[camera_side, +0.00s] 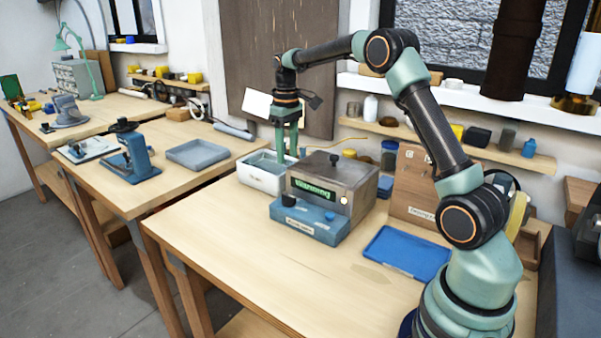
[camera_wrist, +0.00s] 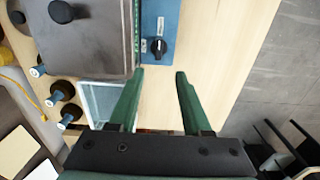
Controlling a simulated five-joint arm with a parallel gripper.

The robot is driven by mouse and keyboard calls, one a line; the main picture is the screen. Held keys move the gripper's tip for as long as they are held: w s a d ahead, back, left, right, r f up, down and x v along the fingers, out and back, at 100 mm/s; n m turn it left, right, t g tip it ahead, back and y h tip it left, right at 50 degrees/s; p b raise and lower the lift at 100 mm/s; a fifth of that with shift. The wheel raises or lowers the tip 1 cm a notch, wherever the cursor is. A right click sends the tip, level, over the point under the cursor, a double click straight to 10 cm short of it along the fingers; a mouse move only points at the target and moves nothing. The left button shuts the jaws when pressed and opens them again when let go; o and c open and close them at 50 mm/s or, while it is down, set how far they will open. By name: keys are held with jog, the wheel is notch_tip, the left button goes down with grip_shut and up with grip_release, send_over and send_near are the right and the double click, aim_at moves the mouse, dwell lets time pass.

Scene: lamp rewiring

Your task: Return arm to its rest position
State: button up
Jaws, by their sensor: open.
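My arm is raised and stretched out to the left over the bench in the side view. My gripper (camera_side: 287,156) points down at its end, by the white tub (camera_side: 262,184) behind the grey metal box. In the wrist view my gripper (camera_wrist: 160,74) shows two green fingers spread apart with nothing between them. Part of the tub (camera_wrist: 98,103) shows beside the left finger. I cannot tell how high the fingertips are above the tub's rim.
The grey metal box (camera_side: 333,182) with its blue control panel (camera_side: 308,220) stands close to my gripper. A blue tray (camera_side: 407,252) lies nearer my base. A wooden box (camera_side: 416,190) and a shelf (camera_side: 480,150) are behind. The bench front (camera_side: 230,240) is clear.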

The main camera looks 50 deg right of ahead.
jog(key=s+a+r+t, duration=0.2)
jog(key=s+a+r, duration=0.2)
jog(key=a+r, duration=0.2)
jog(key=s+a+t, duration=0.3)
jog(key=s+a, duration=0.8)
jog(key=s, duration=0.5)
jog(key=shift+a+r+t, duration=0.2)
jog(key=shift+a+t, duration=0.05)
jog(key=shift+t, duration=0.05)
